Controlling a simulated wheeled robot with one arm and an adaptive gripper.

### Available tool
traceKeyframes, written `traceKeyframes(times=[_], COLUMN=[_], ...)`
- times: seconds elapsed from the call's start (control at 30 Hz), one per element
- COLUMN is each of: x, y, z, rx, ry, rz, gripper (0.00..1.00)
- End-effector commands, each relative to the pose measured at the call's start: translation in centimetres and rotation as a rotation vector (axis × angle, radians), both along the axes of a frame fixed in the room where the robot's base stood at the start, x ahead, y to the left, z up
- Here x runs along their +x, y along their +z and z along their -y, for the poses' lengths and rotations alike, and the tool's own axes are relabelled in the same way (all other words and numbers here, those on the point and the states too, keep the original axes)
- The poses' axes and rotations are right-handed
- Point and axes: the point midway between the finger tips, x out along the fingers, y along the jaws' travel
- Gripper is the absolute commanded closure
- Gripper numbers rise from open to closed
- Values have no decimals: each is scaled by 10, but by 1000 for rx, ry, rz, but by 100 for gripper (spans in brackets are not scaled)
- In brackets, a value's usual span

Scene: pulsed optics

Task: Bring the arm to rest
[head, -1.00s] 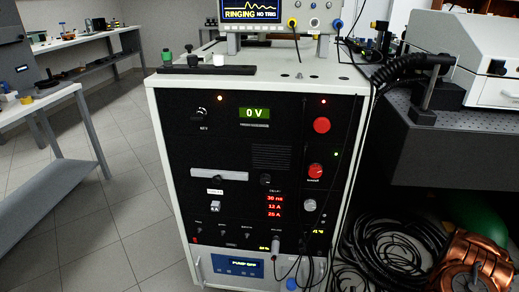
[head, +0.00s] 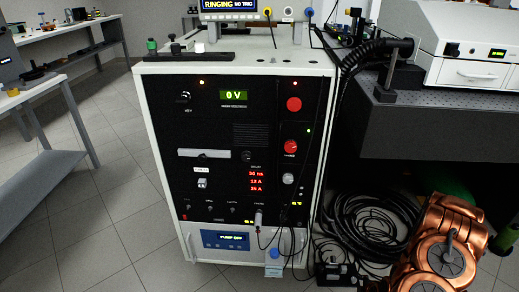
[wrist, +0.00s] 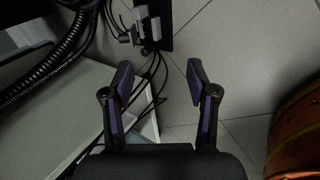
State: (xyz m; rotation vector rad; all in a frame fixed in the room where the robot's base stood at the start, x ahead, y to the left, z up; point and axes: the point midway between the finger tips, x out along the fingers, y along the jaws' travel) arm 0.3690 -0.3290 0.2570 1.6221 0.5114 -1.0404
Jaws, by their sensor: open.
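My gripper (wrist: 160,78) is open and empty in the wrist view, its two dark fingers with purple pads spread apart over floor tiles and black cables. The head view does not show the gripper. Copper-coloured links of my arm stand at the lower right of the head view, beside the coiled cables.
A rack cabinet (head: 215,130) reading 0 V stands in the middle. Black cables (head: 365,225) lie coiled beside it, near a power strip (head: 335,274), also in the wrist view (wrist: 152,25). An optical table (head: 440,125) is right; a bench (head: 45,185) is left. Tiled floor between is clear.

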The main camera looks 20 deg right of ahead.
Motion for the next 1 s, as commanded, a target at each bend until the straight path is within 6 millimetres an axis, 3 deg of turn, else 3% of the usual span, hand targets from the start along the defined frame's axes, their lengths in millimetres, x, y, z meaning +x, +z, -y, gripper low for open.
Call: traceKeyframes(times=[0.23, 0.57, 1.0], x=[15, 35, 43], y=[60, 169, 320], z=[0, -15, -65], rx=[39, 106, 183], ry=[-45, -182, -417], rz=[-61, -160, -258], gripper=[42, 42, 42])
